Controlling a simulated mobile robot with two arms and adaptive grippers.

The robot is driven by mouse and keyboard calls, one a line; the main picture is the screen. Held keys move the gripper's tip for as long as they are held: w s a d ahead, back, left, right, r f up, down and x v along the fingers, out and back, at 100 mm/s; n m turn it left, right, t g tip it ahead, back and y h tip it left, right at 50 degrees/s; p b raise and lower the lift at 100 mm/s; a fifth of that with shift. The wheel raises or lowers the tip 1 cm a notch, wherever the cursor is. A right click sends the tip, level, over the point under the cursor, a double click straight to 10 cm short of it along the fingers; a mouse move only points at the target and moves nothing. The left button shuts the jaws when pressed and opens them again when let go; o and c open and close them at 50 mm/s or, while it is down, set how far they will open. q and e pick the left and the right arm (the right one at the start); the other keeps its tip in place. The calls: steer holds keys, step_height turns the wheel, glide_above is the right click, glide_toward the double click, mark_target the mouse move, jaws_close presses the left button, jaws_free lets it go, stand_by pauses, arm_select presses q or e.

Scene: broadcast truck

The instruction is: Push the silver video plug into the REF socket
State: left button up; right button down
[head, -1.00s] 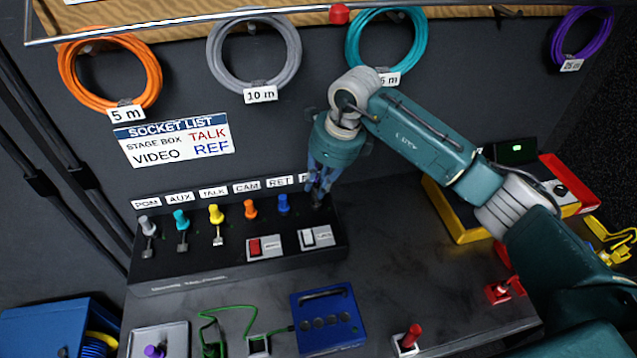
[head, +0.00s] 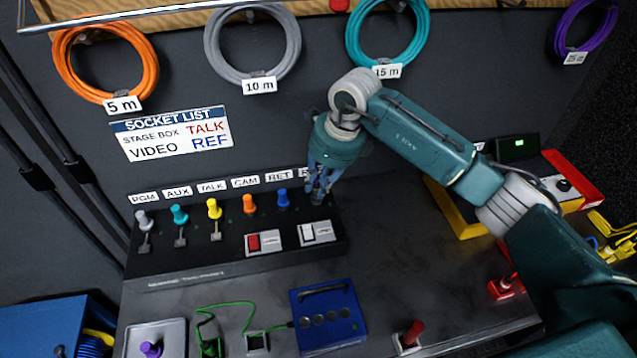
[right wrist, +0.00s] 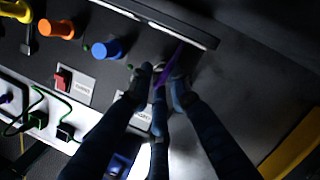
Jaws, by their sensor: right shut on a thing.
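My right gripper (head: 317,196) is at the right end of the black socket panel (head: 220,267), over the last socket, just right of the blue RET plug (head: 283,198). The label above that socket is mostly hidden; only its first letter shows. In the right wrist view the fingers (right wrist: 162,75) are closed together on a slim thing with a purple strip (right wrist: 168,66). The fingers hide most of it, so I cannot tell its silver part or how deep it sits. A silver-grey plug (head: 143,217) stands in the PGM socket. My left gripper is not in view.
Teal, yellow and orange plugs stand in AUX, TALK and CAM. A red switch (head: 254,242) and white switch (head: 311,234) sit below. A blue box (head: 328,316) and purple plug (head: 151,349) are in front. A yellow case (head: 455,212) stands right.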

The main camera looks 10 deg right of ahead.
steer(key=c, duration=1.5)
jaws_free()
steer(key=shift+f, duration=0.15)
steer(key=shift+c, duration=0.2)
steer(key=v, duration=1.2)
